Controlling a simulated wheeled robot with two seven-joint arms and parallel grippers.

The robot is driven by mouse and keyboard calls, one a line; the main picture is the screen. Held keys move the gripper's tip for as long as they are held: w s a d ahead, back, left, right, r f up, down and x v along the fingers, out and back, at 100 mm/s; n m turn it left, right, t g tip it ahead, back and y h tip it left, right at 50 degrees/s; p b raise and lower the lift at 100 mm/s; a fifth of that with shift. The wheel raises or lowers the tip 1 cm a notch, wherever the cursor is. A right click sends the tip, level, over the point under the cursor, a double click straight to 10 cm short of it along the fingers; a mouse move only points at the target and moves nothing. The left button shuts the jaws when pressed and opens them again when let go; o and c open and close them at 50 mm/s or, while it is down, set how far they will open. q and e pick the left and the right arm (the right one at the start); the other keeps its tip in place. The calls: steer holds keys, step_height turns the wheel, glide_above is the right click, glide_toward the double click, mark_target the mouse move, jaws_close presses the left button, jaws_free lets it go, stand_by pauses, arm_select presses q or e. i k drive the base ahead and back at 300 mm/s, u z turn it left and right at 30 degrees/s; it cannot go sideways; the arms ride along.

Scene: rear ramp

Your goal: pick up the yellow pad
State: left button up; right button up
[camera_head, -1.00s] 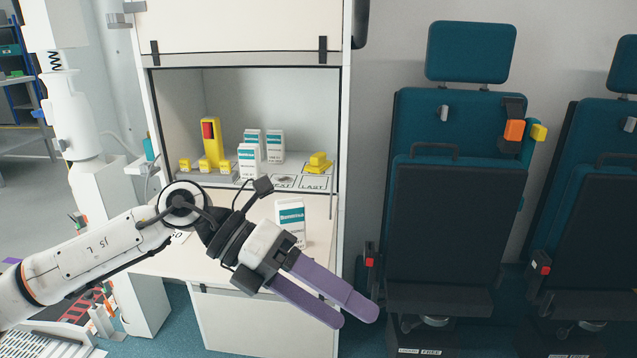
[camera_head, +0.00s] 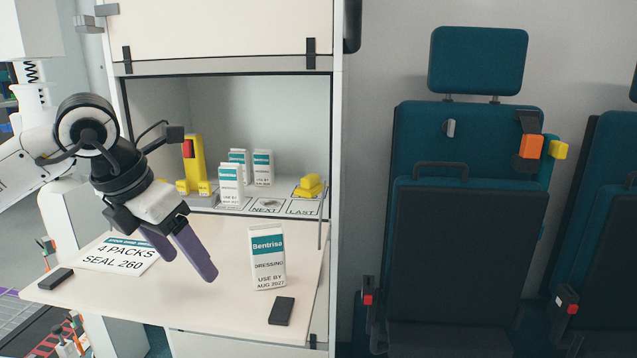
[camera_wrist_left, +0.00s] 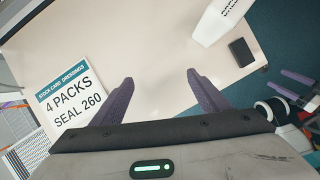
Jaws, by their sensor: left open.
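A small stepped yellow block (camera_head: 309,187) sits on the cabinet shelf, behind the label LAST. A yellow square piece (camera_head: 559,150) is at the side of the teal seat, beside an orange piece. I cannot tell which of these is the yellow pad. My left gripper (camera_head: 190,268) is open and empty, pointing down above the fold-out worktop, left of and in front of the shelf block. Its two purple fingers show spread in the left wrist view (camera_wrist_left: 160,78). My right gripper (camera_wrist_left: 292,85) shows at that view's right edge, fingers apart; it is outside the head view.
A Bentrisa carton (camera_head: 268,258) stands on the worktop (camera_head: 215,300). A sign card (camera_head: 118,255) and two dark blocks (camera_head: 282,311) lie there too. Several white cartons (camera_head: 231,186) and a tall yellow stand (camera_head: 195,165) are in the cabinet. Teal seats (camera_head: 465,250) are at the right.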

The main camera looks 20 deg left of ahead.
mark_target(311, 186)
steer(key=i, duration=1.2)
